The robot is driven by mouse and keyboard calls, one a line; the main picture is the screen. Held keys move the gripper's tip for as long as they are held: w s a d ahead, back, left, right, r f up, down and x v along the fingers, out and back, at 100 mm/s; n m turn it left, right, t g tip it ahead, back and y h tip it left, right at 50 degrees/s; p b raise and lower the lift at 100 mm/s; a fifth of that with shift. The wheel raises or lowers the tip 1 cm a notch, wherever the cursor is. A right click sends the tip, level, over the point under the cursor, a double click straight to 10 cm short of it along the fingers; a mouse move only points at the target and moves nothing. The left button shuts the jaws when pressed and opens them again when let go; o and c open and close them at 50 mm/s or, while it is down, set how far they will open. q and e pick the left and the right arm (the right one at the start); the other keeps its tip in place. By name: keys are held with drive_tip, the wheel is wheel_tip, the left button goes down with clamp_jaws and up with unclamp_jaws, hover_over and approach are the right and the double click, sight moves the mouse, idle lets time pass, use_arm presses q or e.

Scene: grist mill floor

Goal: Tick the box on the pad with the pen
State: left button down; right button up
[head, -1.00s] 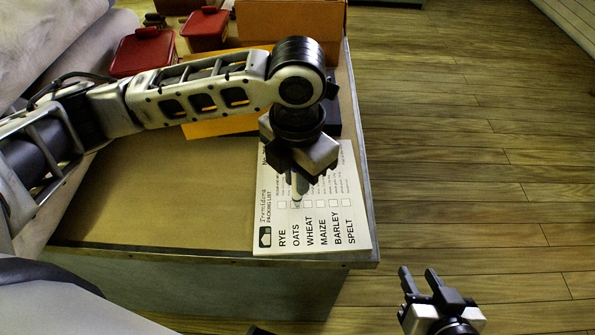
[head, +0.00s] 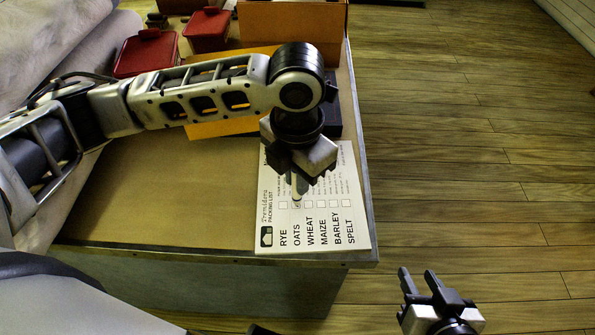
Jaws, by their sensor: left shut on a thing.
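The pad (head: 326,228) is a white packing list lying at the table's right front corner. Its rows read RYE, OATS, WHEAT, MAIZE, BARLEY and SPELT, each with a small box. My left gripper (head: 299,178) is over the pad, pointing down, shut on the pen (head: 297,190). My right gripper (head: 418,283) is open and empty, off the table's right front corner.
The tan table top (head: 170,200) is clear left of the pad. Red lidded boxes (head: 146,52) stand at the back left. An orange box (head: 292,22) is at the back, and a dark object (head: 334,120) lies behind the pad. Wooden floor is open to the right.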

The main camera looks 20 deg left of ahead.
drive_tip(key=shift+r, duration=0.15)
use_arm(q)
drive_tip(key=shift+a, duration=0.1)
use_arm(e)
drive_tip(key=shift+w+r, duration=0.15)
drive_tip(key=shift+r, duration=0.05)
use_arm(q)
drive_tip(key=shift+w+a+p, duration=0.15)
drive_tip(key=shift+a+p, duration=0.2)
drive_tip(key=shift+p, duration=1.5)
use_arm(e)
drive_tip(key=shift+r, duration=1.65)
use_arm(q)
drive_tip(key=shift+f, duration=0.1)
use_arm(e)
drive_tip(key=shift+f, duration=0.1)
